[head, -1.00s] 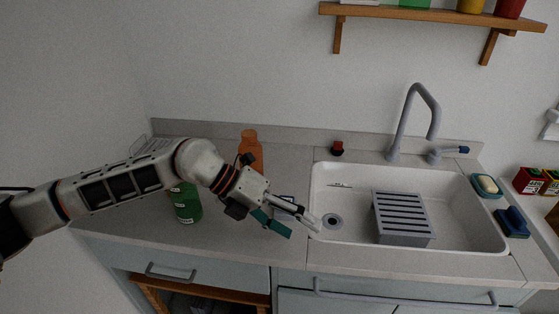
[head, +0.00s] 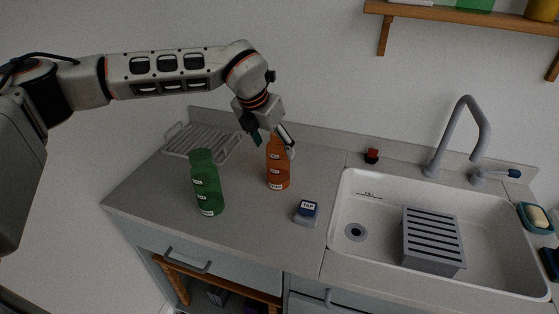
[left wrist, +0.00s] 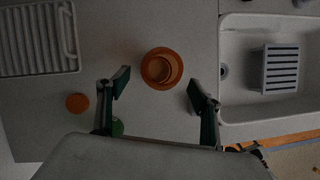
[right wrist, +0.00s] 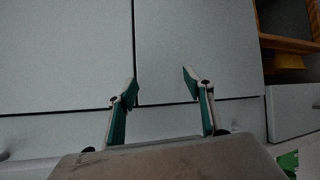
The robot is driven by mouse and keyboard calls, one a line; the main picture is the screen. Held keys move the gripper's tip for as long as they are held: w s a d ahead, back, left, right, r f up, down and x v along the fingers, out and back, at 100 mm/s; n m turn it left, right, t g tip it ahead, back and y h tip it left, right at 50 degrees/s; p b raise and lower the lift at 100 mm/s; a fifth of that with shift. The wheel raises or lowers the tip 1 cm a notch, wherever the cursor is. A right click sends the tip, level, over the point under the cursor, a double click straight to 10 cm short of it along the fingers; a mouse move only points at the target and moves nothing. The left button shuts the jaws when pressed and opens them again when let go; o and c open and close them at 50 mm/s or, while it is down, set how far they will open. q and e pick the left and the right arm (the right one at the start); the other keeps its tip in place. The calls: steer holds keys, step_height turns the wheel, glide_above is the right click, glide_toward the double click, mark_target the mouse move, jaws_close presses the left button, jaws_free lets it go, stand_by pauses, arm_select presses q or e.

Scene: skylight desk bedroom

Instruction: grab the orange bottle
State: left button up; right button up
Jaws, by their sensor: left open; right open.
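The orange bottle (head: 278,165) stands upright on the counter, left of the sink. My left gripper (head: 273,143) points down at its top, open, with a finger on either side of it in the head view. The left wrist view shows the bottle (left wrist: 161,68) from above, between and slightly beyond the fingertips (left wrist: 159,82). I see no closed grip, and cannot tell whether a finger touches it. My right gripper (right wrist: 160,80) is open and empty in the right wrist view, facing pale cabinet fronts; it is outside the head view.
A green bottle (head: 207,183) stands left of the orange one. A small block labelled TAP (head: 306,212) lies front right. A dish rack (head: 203,143) is behind left; the sink (head: 375,215) is right. An orange disc (left wrist: 77,102) shows in the left wrist view.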

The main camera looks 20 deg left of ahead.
mark_target(278, 165)
arm_select(q)
steer(key=x, duration=0.5)
steer(key=shift+w+d+f+p, duration=0.1)
steer(key=shift+w+f+p, duration=0.05)
steer(key=shift+p, duration=0.25)
steer(key=shift+w+f, duration=0.1)
steer(key=shift+f, duration=0.05)
steer(key=c, duration=1.4)
steer(key=shift+o, duration=0.2)
steer(key=shift+r, duration=0.2)
